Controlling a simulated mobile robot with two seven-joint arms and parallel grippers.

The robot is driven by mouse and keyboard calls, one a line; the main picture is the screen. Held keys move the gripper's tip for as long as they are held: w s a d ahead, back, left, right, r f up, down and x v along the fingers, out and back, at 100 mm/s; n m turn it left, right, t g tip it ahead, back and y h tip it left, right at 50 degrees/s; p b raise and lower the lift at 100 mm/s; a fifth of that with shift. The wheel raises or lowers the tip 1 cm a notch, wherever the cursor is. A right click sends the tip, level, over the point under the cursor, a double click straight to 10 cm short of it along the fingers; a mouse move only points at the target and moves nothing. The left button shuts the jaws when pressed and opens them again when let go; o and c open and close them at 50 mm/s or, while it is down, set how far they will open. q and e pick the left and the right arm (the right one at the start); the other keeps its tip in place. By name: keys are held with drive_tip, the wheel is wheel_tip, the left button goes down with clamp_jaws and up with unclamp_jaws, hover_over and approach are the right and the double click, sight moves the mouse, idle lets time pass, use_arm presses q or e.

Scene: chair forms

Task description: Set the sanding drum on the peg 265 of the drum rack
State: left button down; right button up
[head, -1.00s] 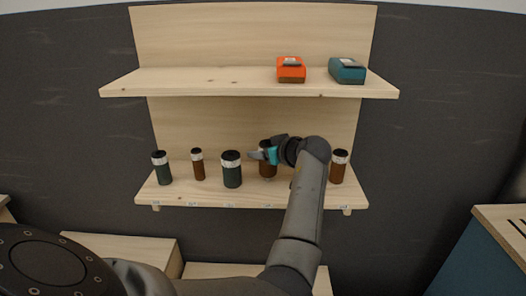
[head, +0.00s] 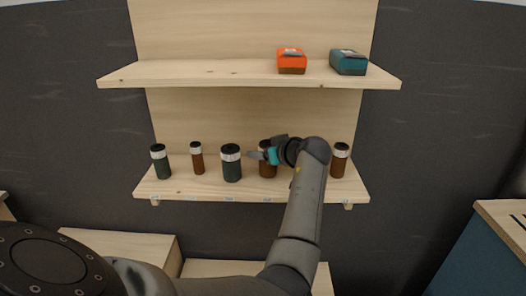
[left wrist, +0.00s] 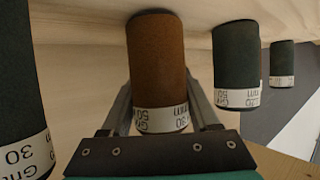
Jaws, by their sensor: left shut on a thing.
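A brown sanding drum with a pale label band (head: 266,169) stands upright at the lower shelf of the drum rack (head: 215,189). My left gripper (head: 262,156) reaches it from the right and is shut on it. In the left wrist view the brown drum (left wrist: 157,65) sits between the two fingers (left wrist: 160,110), its label partly readable with "50". Its far end is close to the wood; I cannot tell whether it touches. The peg under it is hidden, and the small labels on the shelf's front edge are too small to read.
Left of it stand a dark drum (head: 231,165), a thin brown drum (head: 197,160) and another dark drum (head: 161,164). A brown drum (head: 340,161) stands right. A dark drum (left wrist: 20,100) is close beside the gripper. The upper shelf holds orange (head: 291,62) and teal (head: 347,63) items.

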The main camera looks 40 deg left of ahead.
use_arm(q)
drive_tip(key=shift+f, duration=0.15)
use_arm(e)
drive_tip(key=shift+f, duration=0.2)
use_arm(q)
drive_tip(key=shift+c, duration=0.3)
unclamp_jaws()
drive_tip(key=shift+f, duration=0.1)
use_arm(e)
drive_tip(key=shift+d, duration=0.1)
